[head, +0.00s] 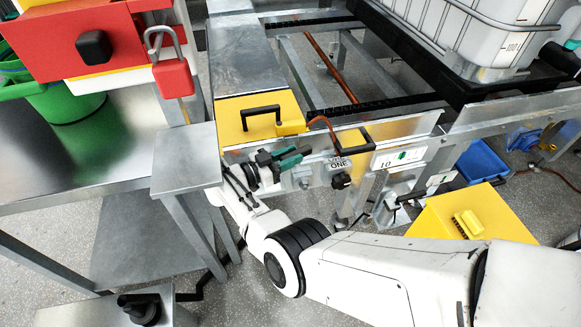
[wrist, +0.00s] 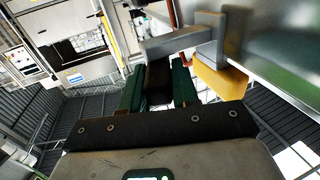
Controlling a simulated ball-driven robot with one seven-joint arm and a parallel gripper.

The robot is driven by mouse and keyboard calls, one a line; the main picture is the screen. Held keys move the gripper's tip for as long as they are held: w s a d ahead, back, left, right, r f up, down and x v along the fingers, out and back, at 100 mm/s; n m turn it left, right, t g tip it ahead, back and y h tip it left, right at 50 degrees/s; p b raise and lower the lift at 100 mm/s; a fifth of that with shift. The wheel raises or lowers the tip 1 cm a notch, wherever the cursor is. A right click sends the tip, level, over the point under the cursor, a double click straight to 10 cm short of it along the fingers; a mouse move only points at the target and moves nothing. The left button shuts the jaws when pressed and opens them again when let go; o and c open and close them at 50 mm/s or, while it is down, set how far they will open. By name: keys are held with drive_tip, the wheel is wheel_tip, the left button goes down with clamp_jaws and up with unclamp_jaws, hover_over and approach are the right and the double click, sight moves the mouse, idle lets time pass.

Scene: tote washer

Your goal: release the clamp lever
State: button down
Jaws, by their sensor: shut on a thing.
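The clamp lever shows in the wrist view as a grey metal bar (wrist: 180,41) with a black grip (wrist: 158,82) at its end. My gripper (wrist: 158,70) has its two green fingers on either side of that grip, shut on it. In the head view my gripper (head: 290,157) is at the front face of the metal frame, below the yellow block with a black handle. The lever is hard to make out there, largely hidden by the gripper.
A yellow block (head: 262,117) sits above my gripper on the metal frame (head: 430,133). A black knob (head: 341,180) is close to its right. A steel table (head: 90,150) stands at left, with a red padlock (head: 173,77) above. A yellow box (head: 470,215) is at right.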

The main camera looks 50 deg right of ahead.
drive_tip(key=shift+w+d+m+g+y+b, duration=0.15)
drive_tip(key=shift+m+g+y+b, duration=0.5)
drive_tip(key=shift+g+b, duration=0.65)
drive_tip(key=shift+m+b, duration=0.25)
drive_tip(key=shift+b, duration=0.05)
drive_tip(key=c, duration=0.9)
unclamp_jaws()
drive_tip(key=shift+r+p, duration=0.2)
drive_tip(key=shift+p, duration=0.35)
